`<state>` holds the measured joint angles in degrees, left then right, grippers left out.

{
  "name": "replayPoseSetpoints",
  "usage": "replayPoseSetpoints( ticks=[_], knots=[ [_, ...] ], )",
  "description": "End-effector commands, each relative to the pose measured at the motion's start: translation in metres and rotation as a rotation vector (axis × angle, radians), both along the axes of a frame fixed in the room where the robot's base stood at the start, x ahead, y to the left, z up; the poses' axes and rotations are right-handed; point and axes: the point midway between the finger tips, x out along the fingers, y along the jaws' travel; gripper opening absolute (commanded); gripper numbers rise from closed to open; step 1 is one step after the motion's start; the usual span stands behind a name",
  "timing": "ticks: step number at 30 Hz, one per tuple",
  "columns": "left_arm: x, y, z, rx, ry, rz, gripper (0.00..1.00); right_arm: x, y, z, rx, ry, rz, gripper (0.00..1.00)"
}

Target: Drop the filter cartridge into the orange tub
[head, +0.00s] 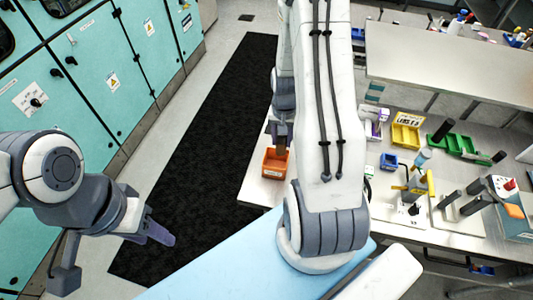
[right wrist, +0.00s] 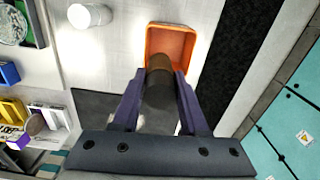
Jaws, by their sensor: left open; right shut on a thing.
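The orange tub (head: 273,164) stands at the left edge of the workbench in the head view. In the right wrist view, the orange tub (right wrist: 172,40) lies open just beyond my fingertips. My right gripper (right wrist: 160,82) is shut on a dark brown cylinder, which I take as the filter cartridge (right wrist: 159,65). The cartridge's far end overlaps the tub's opening in that view; its height above the tub is hard to tell. In the head view my right gripper (head: 281,140) is just above the tub, with the cartridge mostly hidden. My left gripper (head: 115,258) is open and empty, away from the bench.
A white cylinder (right wrist: 90,15) stands near the tub. Blue (head: 389,162), yellow (head: 405,137) and green (head: 460,145) bins stand further right on the bench. A black floor mat (head: 215,150) and teal cabinets (head: 110,75) lie to the left.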

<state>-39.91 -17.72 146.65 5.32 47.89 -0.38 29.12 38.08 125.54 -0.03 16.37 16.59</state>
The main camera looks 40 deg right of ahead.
Motion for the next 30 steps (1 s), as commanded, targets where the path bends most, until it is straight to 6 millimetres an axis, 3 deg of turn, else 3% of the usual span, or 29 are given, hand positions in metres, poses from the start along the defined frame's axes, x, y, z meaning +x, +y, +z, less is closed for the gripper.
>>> replayPoseSetpoints(
  ticks=[5,18,29,30],
  knots=[
    [0.000,0.000,-0.008,0.000,0.000,-0.001,0.50,-0.002,-0.003,-0.009,0.000,0.000,-0.005,0.00],
    [0.000,0.000,-0.048,0.000,0.000,0.000,0.50,-0.002,-0.002,-0.057,0.001,0.001,-0.003,0.00],
    [0.000,0.000,-0.049,0.000,0.000,0.002,0.50,-0.001,-0.001,-0.060,0.000,0.000,-0.001,0.00],
    [0.000,0.000,-0.049,0.000,0.000,0.002,0.50,-0.001,-0.001,-0.060,0.000,0.000,-0.001,0.58]
  ],
)
